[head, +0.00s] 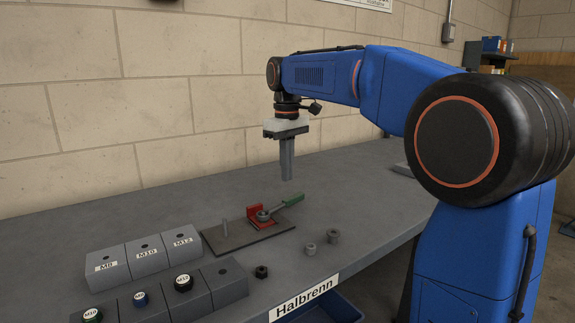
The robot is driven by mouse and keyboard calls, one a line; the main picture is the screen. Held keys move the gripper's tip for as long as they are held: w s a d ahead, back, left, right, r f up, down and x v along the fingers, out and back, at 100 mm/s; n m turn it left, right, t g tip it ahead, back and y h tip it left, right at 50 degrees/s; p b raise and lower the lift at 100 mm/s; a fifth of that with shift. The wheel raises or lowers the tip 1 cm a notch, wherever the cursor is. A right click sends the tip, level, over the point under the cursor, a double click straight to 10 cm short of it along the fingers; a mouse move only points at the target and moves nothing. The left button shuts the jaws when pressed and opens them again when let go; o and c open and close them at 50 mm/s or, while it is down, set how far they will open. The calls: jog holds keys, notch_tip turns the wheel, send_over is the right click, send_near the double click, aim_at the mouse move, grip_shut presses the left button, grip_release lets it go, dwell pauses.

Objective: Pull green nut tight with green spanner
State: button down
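The green-handled spanner (290,201) lies on a dark plate (229,237) on the bench, its handle pointing right and up. Its grey head is at the red bracket (254,210); whether it sits around a nut or beside one is too small to tell. No green nut can be made out there. My gripper (287,179) hangs above and behind the spanner, fingers pointing down, apart from it. The fingers look close together with nothing seen between them, but from this angle their gap is unclear.
Grey blocks labelled M8, M10 and M12 (181,246) stand at left, with another row of blocks holding capped pieces (183,283) in front. The wall stands behind.

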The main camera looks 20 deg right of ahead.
aim_at(297, 196)
jog(key=shift+f, duration=2.65)
jog(key=shift+s+d, duration=0.5)
jog(key=shift+s, duration=0.4)
jog(key=shift+s+d, duration=0.5)
jog(key=shift+s, duration=0.35)
dwell(1.5)
jog(key=shift+s+d, duration=0.2)
jog(key=shift+s, duration=0.35)
jog(key=shift+s+d, duration=0.2)
jog(key=shift+s, duration=0.3)
dwell(1.1)
